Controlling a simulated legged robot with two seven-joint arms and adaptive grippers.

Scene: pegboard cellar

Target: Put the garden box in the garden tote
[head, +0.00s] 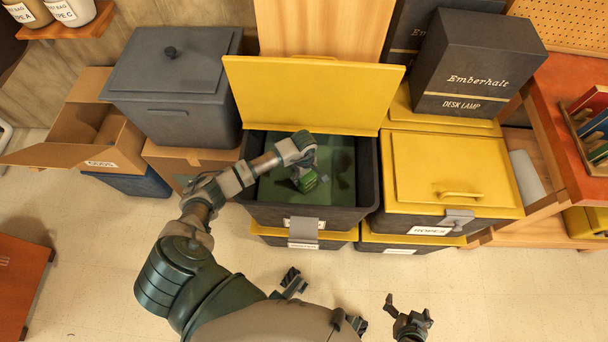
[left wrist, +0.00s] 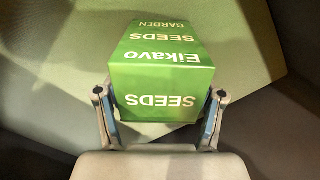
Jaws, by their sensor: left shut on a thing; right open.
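The garden box is a small green carton (head: 311,182) with white "Eikavo SEEDS GARDEN" lettering; in the left wrist view the carton (left wrist: 160,75) sits between the two fingers. My left gripper (head: 301,172) is shut on it, within the opening of the dark tote (head: 342,218) with its yellow lid (head: 310,95) raised. The tote's floor looks green. I cannot tell whether the box touches the floor. The tote's front label is too small to read surely. My right gripper (head: 408,318) is open and empty, low in front of the totes.
A closed yellow-lidded tote (head: 455,175) stands right of the open one, with a black desk lamp box (head: 478,65) behind it. A grey lidded bin (head: 172,85) and an open cardboard box (head: 90,130) stand left.

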